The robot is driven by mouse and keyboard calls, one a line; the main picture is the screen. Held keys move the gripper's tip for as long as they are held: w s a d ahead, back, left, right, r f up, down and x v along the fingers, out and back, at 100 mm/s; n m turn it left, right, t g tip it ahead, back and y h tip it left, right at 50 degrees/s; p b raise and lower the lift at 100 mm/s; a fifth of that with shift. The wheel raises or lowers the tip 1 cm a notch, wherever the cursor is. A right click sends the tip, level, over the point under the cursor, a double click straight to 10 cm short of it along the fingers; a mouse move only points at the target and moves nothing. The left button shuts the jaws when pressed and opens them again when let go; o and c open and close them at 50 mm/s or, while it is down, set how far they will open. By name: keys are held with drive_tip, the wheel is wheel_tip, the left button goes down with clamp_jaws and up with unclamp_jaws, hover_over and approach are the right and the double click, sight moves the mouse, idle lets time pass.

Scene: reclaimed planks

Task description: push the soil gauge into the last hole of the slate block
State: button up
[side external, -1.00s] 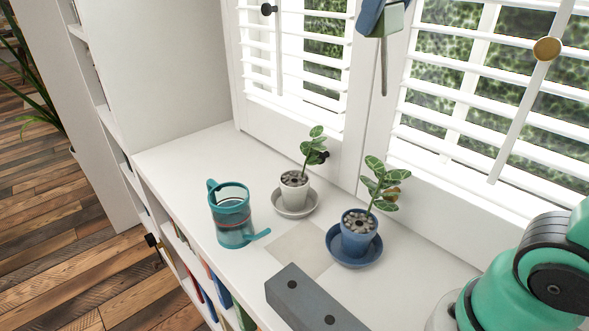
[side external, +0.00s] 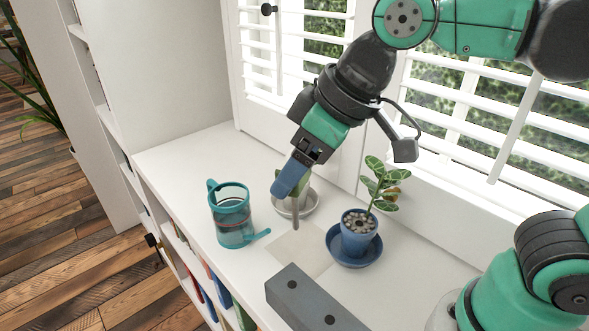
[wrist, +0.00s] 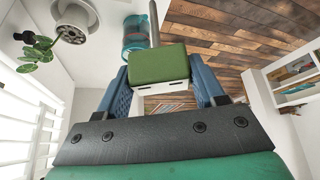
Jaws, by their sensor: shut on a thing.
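My gripper (side external: 291,180) is shut on the soil gauge, with its blue fingers on both sides of the gauge's head. In the wrist view the gauge (wrist: 158,66) has a green, white-edged head between the fingers and a grey probe pointing away. In the side view the probe (side external: 296,214) hangs down in the air, nearly upright, in front of the white pot's saucer. The slate block (side external: 308,301) lies at the front of the white shelf top, to the right of and below the gauge. Two dark round holes show in its top; the block's near end is cut off.
A teal mug-like can (side external: 231,213) with a spout stands left of my gripper. A plant in a blue pot (side external: 358,232) on a blue saucer stands to the right. The white pot's saucer (side external: 309,206) is partly hidden behind my gripper. A pale square (side external: 296,249) lies bare between them.

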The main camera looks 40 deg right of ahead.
sight(299, 196)
drive_tip(key=a+f, duration=0.1)
drive_tip(key=s+f, duration=0.1)
drive_tip(key=f, duration=0.1)
drive_tip(key=shift+s+a+n+y, duration=0.2)
drive_tip(key=shift+a+n+y, duration=0.1)
drive_tip(key=shift+a+n, duration=0.1)
drive_tip(key=shift+f, duration=1.75)
wheel_tip(299, 196, down, 6)
drive_tip(key=shift+f, duration=0.15)
idle(2.3)
drive_tip(key=o, duration=1.5)
drive_tip(key=shift+c, duration=0.2)
